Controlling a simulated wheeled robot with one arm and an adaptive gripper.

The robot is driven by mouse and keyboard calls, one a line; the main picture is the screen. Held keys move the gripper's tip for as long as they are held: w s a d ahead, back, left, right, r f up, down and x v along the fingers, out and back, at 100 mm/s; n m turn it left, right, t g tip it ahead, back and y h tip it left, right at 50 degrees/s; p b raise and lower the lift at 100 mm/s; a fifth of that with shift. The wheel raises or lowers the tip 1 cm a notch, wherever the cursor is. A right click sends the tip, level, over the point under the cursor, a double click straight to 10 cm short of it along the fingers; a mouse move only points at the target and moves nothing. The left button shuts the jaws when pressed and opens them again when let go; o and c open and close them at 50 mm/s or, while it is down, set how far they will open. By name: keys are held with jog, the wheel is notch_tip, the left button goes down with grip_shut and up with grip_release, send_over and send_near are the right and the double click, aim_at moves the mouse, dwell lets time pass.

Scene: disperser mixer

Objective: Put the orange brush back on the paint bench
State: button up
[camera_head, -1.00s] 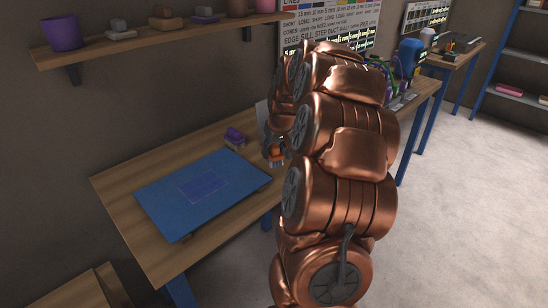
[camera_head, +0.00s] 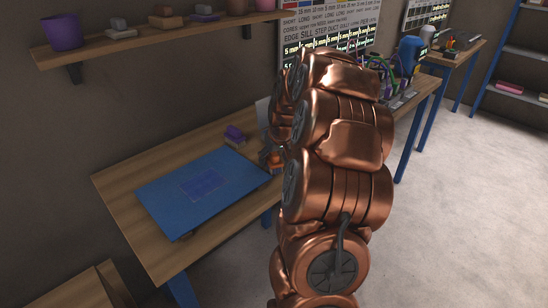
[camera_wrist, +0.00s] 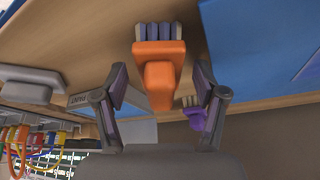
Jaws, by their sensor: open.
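The orange brush (camera_wrist: 158,70) is in the middle of the wrist view, with an orange handle and a block of grey-blue bristles. It appears to be at the paint bench top (camera_wrist: 60,30). My gripper (camera_wrist: 160,82) is open, with one finger on each side of the handle and visible gaps to both. In the head view a small orange part of the brush (camera_head: 275,158) shows at the bench's right side, mostly hidden by my arm. The paint bench (camera_head: 160,160) carries a blue mat (camera_head: 165,205) and a purple brush (camera_head: 235,133), which also shows in the wrist view (camera_wrist: 196,118).
A wall shelf (camera_head: 150,38) with a purple pot (camera_head: 62,32) and small blocks hangs above the bench. A label plate (camera_wrist: 85,100) and a grey item (camera_wrist: 30,84) show in the wrist view. Another bench with cables (camera_head: 405,95) stands behind my arm. The floor at right is clear.

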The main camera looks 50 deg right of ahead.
jog(key=shift+r, duration=0.1)
jog(key=b+v, duration=0.1)
jog(key=v, duration=1.1)
jog(key=shift+b, duration=0.3)
jog(key=s+a+f+n+g+y, duration=0.1)
jog(key=s+a, duration=0.1)
jog(key=a, duration=0.9)
jog(key=s+a+f+n+g+y, duration=0.1)
jog(key=s+a+n, duration=0.1)
jog(key=a, duration=0.8)
jog(key=s+a+f+n+g, duration=0.1)
jog(key=s+a+f+g, duration=0.1)
jog(key=s+a, duration=0.5)
jog(key=s+a+f+g, duration=0.2)
jog(key=s+a+f, duration=0.2)
jog(key=s, duration=1)
jog(key=a, duration=0.3)
jog(key=shift+f+n, duration=0.25)
jog(key=shift+n, duration=0.15)
jog(key=shift+s+a, duration=0.1)
jog(key=shift+a, duration=0.05)
